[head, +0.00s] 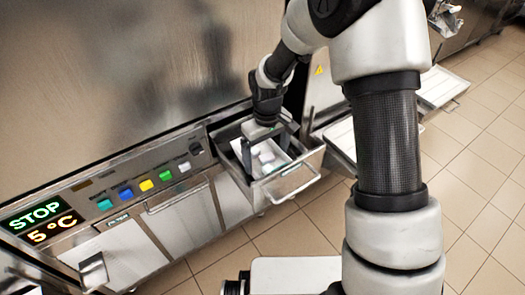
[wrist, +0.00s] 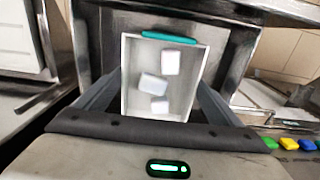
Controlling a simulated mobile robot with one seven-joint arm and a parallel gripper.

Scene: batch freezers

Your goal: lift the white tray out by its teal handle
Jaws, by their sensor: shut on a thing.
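The white tray (wrist: 137,62) is a shallow box with a few white blocks in it. Its teal handle (wrist: 169,37) is on the far wall in the wrist view, and no finger touches it. My gripper (wrist: 160,85) has one dark finger along each long side of the tray and is shut on the tray's body. In the head view my gripper (head: 268,150) points down into an open steel drawer (head: 303,160), where the tray (head: 273,148) shows between the fingers. The fingertips' contact with the walls is partly hidden.
The steel cabinet front has a row of coloured buttons (head: 145,185) and a lit STOP display (head: 37,216) to the left. The drawer has a bar handle (head: 291,184). Other open trays or drawers (head: 440,87) jut out at the right. Tiled floor (head: 475,185) is clear in front.

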